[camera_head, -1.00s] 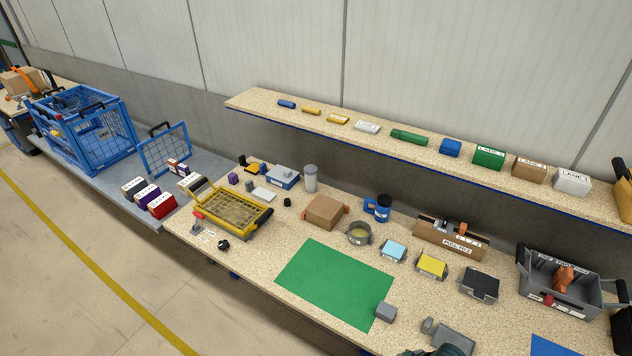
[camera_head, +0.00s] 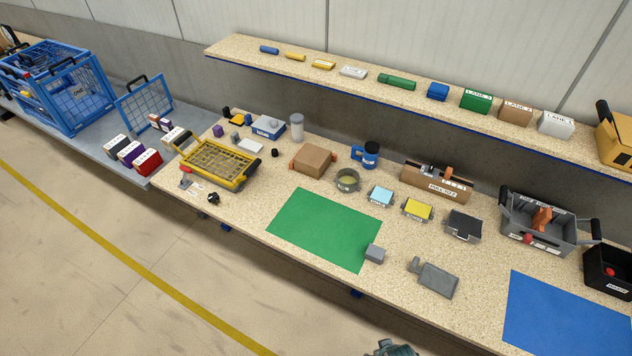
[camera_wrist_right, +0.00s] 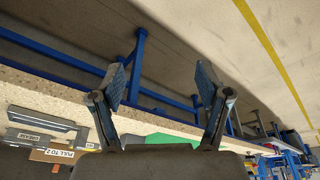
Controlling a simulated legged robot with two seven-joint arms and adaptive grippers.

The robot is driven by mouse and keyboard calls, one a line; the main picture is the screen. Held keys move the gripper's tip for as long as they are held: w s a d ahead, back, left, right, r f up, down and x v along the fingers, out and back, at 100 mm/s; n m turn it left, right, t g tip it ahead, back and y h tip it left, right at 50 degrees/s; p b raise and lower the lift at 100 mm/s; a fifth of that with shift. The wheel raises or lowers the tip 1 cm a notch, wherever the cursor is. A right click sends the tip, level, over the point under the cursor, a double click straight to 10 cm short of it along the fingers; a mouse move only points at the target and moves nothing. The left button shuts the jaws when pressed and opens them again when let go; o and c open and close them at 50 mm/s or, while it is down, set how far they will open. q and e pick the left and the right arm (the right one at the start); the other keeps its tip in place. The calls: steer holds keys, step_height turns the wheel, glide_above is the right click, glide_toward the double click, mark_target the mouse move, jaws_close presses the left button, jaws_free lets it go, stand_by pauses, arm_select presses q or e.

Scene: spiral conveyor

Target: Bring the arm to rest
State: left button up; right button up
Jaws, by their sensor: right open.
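My right gripper (camera_wrist_right: 162,80) is open, with its two fingers spread wide and nothing between them in the right wrist view. Beyond the fingers lie the bench's blue under-frame (camera_wrist_right: 138,55) and the bare floor. The speckled bench edge (camera_wrist_right: 60,92) crosses behind the gripper in that view. In the head view, a small dark piece of my own arm or gripper (camera_head: 391,348) shows at the bottom edge, over the floor in front of the bench. My left gripper is in neither view.
The bench holds a green mat (camera_head: 325,228), a blue mat (camera_head: 565,315), a grey block (camera_head: 375,253), a grey flat part (camera_head: 438,280), a yellow wire basket (camera_head: 218,163) and a grey tote (camera_head: 540,225). A shelf (camera_head: 330,72) runs behind. The floor in front is clear.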

steer(key=s+f+g, duration=0.1)
steer(key=s+f, duration=0.2)
steer(key=f, duration=0.8)
steer(key=s+f, duration=0.2)
steer(key=f, duration=0.8)
steer(key=s+d+f+g, duration=0.1)
steer(key=s+d+f, duration=0.2)
steer(key=s+f, duration=0.9)
steer(key=s, duration=0.4)
steer(key=shift+f, duration=0.3)
